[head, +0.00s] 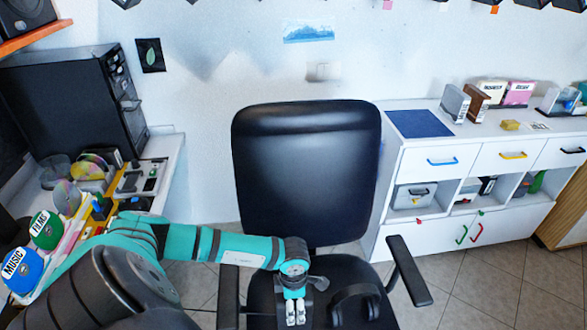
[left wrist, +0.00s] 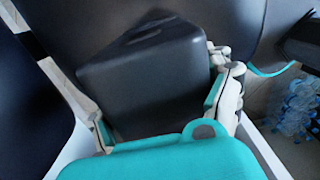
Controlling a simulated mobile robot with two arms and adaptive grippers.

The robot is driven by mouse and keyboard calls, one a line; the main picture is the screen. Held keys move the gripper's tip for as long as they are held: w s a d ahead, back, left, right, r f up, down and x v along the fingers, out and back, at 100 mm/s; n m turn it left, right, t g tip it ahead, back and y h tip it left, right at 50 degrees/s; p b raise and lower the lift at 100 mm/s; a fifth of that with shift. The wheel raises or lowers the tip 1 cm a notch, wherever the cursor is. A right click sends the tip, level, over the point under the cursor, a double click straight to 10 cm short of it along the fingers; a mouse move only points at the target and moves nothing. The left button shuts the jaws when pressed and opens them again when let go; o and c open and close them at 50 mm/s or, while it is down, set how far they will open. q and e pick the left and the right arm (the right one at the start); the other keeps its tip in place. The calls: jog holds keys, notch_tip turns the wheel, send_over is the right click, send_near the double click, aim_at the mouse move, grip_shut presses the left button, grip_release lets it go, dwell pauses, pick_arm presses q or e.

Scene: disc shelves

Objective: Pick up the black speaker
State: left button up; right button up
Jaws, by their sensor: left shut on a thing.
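My left gripper (head: 295,312) is low over the seat of the black office chair (head: 306,165) in the head view. In the left wrist view, its fingers (left wrist: 170,100) are on either side of a dark, box-shaped thing with a flat top, which looks like the black speaker (left wrist: 150,80). The gripper is shut on it. In the head view the held thing is mostly hidden against the dark chair and cannot be told apart clearly. My right gripper is not in view.
Black headphones (head: 357,292) lie on the seat, right of the gripper. A dark round-coned box (head: 25,12) stands on an orange shelf at top left. A black computer tower (head: 75,95) and discs stand on the left. A white cabinet (head: 475,160) is on the right.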

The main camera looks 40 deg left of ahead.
pick_arm(q)
jog(key=shift+r, duration=0.1)
jog(key=c, duration=0.6)
jog(key=shift+w, duration=0.1)
